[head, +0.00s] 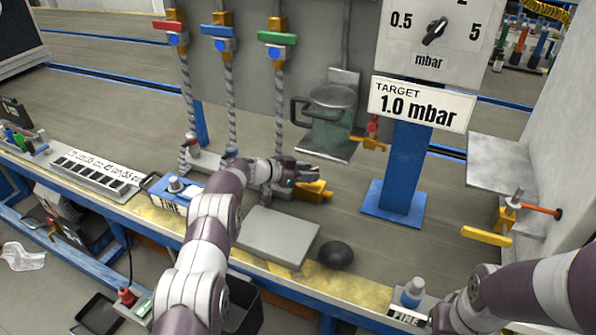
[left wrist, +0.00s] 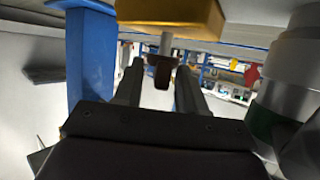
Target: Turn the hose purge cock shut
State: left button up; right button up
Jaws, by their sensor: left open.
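The cock in front of my left gripper has a gold-yellow body (head: 318,189), seen low on the bench side in the head view. In the left wrist view its yellow block (left wrist: 170,14) fills the top. A grey stem with a dark flat handle (left wrist: 161,72) extends from it. My left gripper (head: 308,172) is open. In the wrist view its fingers (left wrist: 160,85) stand on either side of the handle, with gaps visible. I cannot tell which way the handle is turned. My right gripper (head: 452,318) is partly visible at the lower right; its jaws are unclear.
A glass canister (head: 333,112) and a red-handled brass cock (head: 373,126) stand beyond. A blue post (head: 403,165) is to the right. Hoses with coloured levers (head: 219,31) hang behind. A grey plate (head: 277,236) and dark knob (head: 336,255) lie in front. A yellow-levered valve (head: 487,236) is at right.

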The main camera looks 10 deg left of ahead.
pick_arm(q)
jog(key=p+v, duration=0.3)
jog(key=v, duration=0.9)
jog(key=shift+p, duration=0.4)
jog(key=shift+s+a+r, duration=0.1)
jog(key=shift+s, duration=0.05)
